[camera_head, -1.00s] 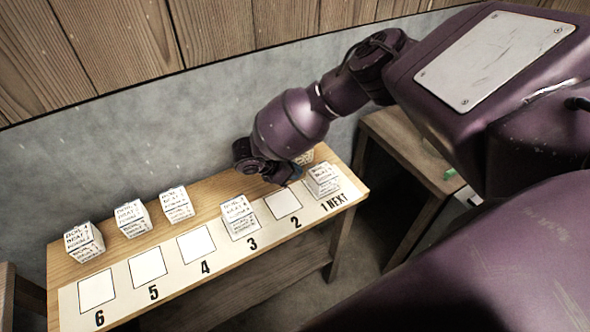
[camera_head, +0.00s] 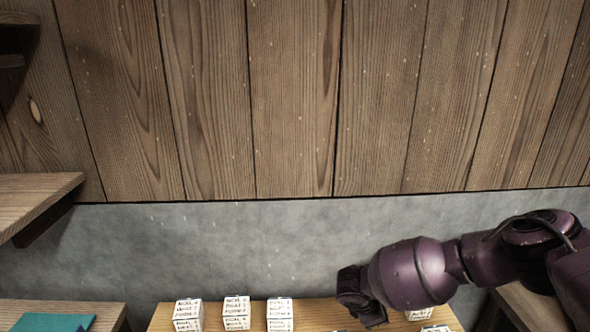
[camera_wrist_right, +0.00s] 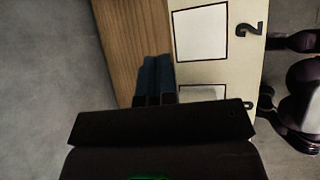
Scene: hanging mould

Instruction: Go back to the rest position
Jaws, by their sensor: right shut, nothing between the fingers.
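My right gripper (camera_head: 362,308) hangs over the wooden table (camera_head: 160,320), bare of any load, to the right of a row of white lettered cubes. In the right wrist view its dark fingers (camera_wrist_right: 154,78) are together, over the boundary between bare wood and the pale numbered strip (camera_wrist_right: 236,72). A white square marked 2 (camera_wrist_right: 202,34) is empty there. A pale block (camera_wrist_right: 202,92) shows partly behind the gripper body. My left gripper is in neither view.
Lettered cubes stand at the left (camera_head: 188,315), beside it (camera_head: 236,313) and near the middle (camera_head: 279,314); others show partly under my right arm. A teal item (camera_head: 52,323) lies on a side table. A wooden shelf (camera_head: 40,195) juts out above.

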